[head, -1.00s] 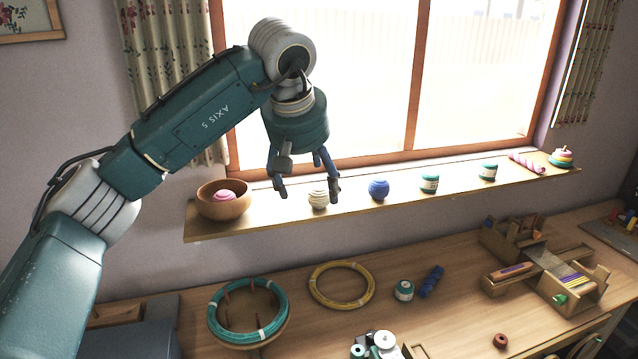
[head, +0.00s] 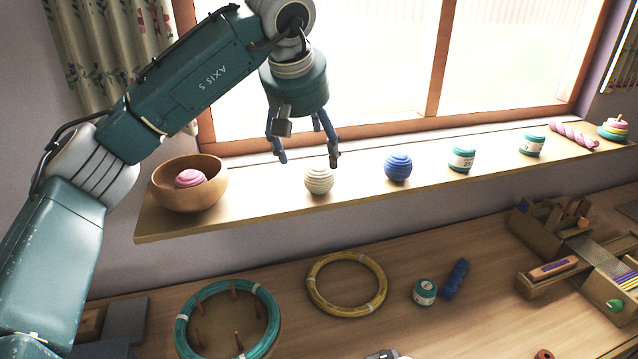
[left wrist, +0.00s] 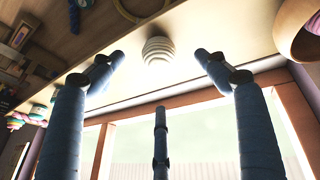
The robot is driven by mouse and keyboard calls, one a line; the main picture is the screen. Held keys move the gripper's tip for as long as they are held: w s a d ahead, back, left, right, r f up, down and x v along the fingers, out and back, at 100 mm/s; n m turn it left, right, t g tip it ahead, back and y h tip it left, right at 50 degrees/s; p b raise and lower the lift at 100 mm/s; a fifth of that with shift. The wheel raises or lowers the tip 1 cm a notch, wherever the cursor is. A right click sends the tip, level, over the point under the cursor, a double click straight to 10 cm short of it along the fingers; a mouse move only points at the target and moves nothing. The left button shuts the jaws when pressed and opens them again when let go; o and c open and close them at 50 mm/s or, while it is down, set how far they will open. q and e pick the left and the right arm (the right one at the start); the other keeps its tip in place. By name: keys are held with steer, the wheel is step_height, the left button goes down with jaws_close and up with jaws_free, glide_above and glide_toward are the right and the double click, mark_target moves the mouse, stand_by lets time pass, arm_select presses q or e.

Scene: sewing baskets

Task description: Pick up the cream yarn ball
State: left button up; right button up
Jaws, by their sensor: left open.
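The cream yarn ball (head: 319,180) sits on the window shelf (head: 250,205), between the wooden bowl and the blue yarn ball. In the left wrist view the cream ball (left wrist: 157,51) shows beyond the fingertips, roughly centred between the two outer fingers. My left gripper (head: 308,160) is open and empty, with its fingers just above and behind the ball in the head view. In the left wrist view the gripper (left wrist: 160,60) has its fingers spread wide. Whether any finger touches the ball is not clear. My right gripper is not in view.
A wooden bowl (head: 207,196) with a pink ball (head: 190,179) stands left on the shelf. A blue yarn ball (head: 398,167) and teal spools (head: 462,158) stand to the right. The window (head: 380,60) is behind. The workbench below holds teal (head: 185,320) and yellow hoops (head: 318,299).

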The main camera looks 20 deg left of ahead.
mark_target(317, 170)
arm_select(q)
steer(key=p+x, duration=0.1)
steer(key=x, duration=0.5)
steer(key=shift+w+a+f, duration=0.1)
steer(key=shift+w+f, duration=0.05)
steer(key=shift+w, duration=0.05)
steer(key=p+x, duration=0.3)
steer(key=x, duration=0.2)
steer(key=shift+w, duration=0.15)
steer(key=shift+w+f, duration=0.1)
steer(key=shift+f, duration=0.1)
steer(key=c, duration=1.2)
